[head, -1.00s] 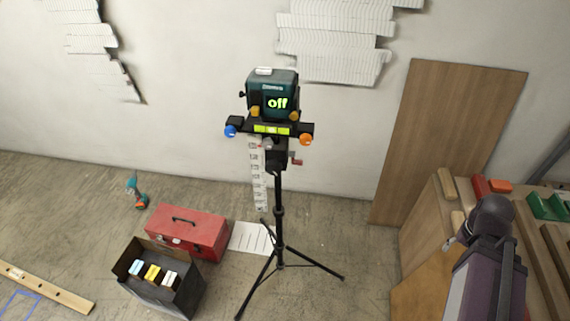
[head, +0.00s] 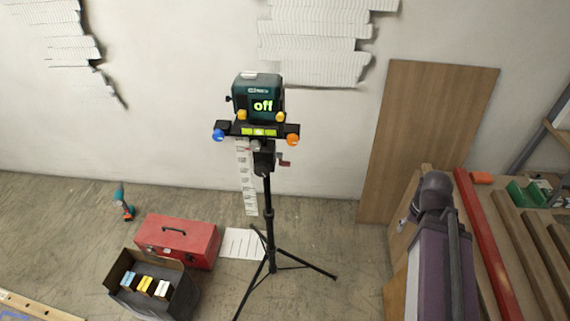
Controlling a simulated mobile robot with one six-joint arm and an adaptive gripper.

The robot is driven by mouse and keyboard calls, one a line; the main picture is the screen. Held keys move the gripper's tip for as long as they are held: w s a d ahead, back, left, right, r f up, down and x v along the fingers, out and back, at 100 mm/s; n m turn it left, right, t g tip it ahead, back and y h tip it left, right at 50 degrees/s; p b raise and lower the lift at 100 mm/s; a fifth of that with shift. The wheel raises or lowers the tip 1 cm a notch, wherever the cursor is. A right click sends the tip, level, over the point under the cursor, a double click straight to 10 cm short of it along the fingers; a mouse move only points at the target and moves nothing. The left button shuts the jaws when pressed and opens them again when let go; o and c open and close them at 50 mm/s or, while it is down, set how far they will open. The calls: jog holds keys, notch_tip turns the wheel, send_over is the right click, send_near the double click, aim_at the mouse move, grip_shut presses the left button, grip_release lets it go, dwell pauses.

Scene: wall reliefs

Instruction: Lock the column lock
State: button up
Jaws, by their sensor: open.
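A tripod (head: 268,222) stands on the floor near the wall in the head view. It carries a dark green device (head: 257,86) whose screen reads "off". Below the device is a black crossbar (head: 229,127) with a blue knob (head: 218,135) at the left and an orange knob (head: 292,139) at the right. On the upper column are a dark fitting (head: 263,158) and a small red-ended handle (head: 284,163). I cannot tell which part is the column lock or how it is set.
A red toolbox (head: 178,250) and an open dark box (head: 180,303) with small packs are left of the tripod. A drill (head: 123,203) lies farther left. A wooden panel (head: 425,140) leans on the wall. A workbench with a long red bar (head: 485,240) fills the right.

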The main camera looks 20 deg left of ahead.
jog(key=w+a+f+n+y+b, duration=0.2)
jog(key=w+a+f+y+b, duration=0.1)
jog(key=w+a+f+b, duration=0.15)
jog(key=n+g+y+b, duration=0.4)
jog(key=n+y+b, duration=0.85)
jog(key=b, duration=0.55)
send_near(288, 162)
jog(key=d+f+m+y, duration=0.2)
jog(key=d+f, duration=0.1)
jog(key=d, duration=0.1)
jog(key=shift+w+r, duration=0.2)
jog(key=shift+w, duration=0.2)
jog(key=shift+a, duration=0.15)
jog(key=x, duration=1.3)
jog(key=shift+s+a, duration=0.25)
jog(key=shift+a, duration=0.1)
